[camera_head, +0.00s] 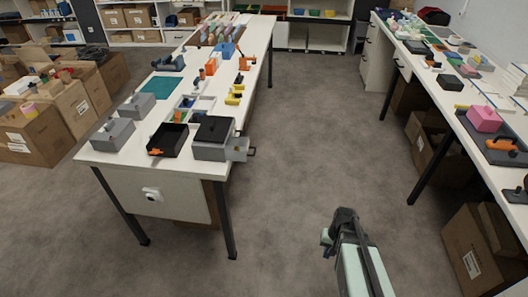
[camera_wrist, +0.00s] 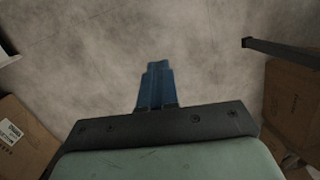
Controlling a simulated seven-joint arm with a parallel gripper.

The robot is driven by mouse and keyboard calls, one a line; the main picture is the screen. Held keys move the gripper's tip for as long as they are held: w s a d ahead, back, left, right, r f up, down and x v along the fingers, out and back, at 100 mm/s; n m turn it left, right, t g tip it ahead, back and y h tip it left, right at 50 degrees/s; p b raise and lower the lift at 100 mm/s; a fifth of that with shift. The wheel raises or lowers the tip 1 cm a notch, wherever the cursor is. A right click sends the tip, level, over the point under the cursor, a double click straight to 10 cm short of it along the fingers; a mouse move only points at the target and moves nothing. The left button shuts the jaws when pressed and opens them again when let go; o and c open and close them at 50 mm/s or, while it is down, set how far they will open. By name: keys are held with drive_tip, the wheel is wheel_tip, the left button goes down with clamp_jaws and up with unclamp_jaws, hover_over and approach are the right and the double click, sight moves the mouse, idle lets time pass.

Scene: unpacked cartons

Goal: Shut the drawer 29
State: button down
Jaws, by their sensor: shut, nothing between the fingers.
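A grey box with a black top (camera_head: 212,138) stands at the near right corner of the left table. A light grey drawer (camera_head: 237,149) sticks out of its right side, past the table edge, with a dark handle at its outer end. No number is readable, so I cannot tell for sure that this is drawer 29. My gripper shows in the wrist view (camera_wrist: 157,68) with its blue fingers together and empty, above bare floor. In the head view my arm is at the lower right, well apart from the drawer; the fingertips are not clear there.
The left table (camera_head: 128,160) also bears a black tray (camera_head: 168,140), grey boxes and small parts. A long right table (camera_head: 425,82) has cartons (camera_head: 485,250) beneath it. Open cartons (camera_head: 40,130) stand at the far left. The carpeted floor (camera_head: 310,130) between the tables is clear.

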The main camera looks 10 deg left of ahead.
drive_tip(key=w+a+r+t+y, duration=0.2)
drive_tip(key=w+a+r+y, duration=0.35)
drive_tip(key=w+r, duration=0.65)
drive_tip(key=w+a+r+t+y, duration=0.1)
drive_tip(key=w+a+r+y, duration=0.45)
drive_tip(key=w+r, duration=0.75)
drive_tip(key=n+g+y, duration=0.1)
drive_tip(key=y, duration=0.2)
approach(248, 149)
drive_tip(key=a+f, duration=0.2)
drive_tip(key=a, duration=0.1)
drive_tip(key=shift+a+f, duration=0.2)
drive_tip(key=shift+a, duration=0.1)
drive_tip(key=x, duration=0.2)
drive_tip(key=r+x, duration=0.1)
drive_tip(key=x, duration=0.5)
drive_tip(key=shift+a+r, duration=0.25)
drive_tip(key=shift+r, duration=0.15)
drive_tip(key=shift+a, duration=0.1)
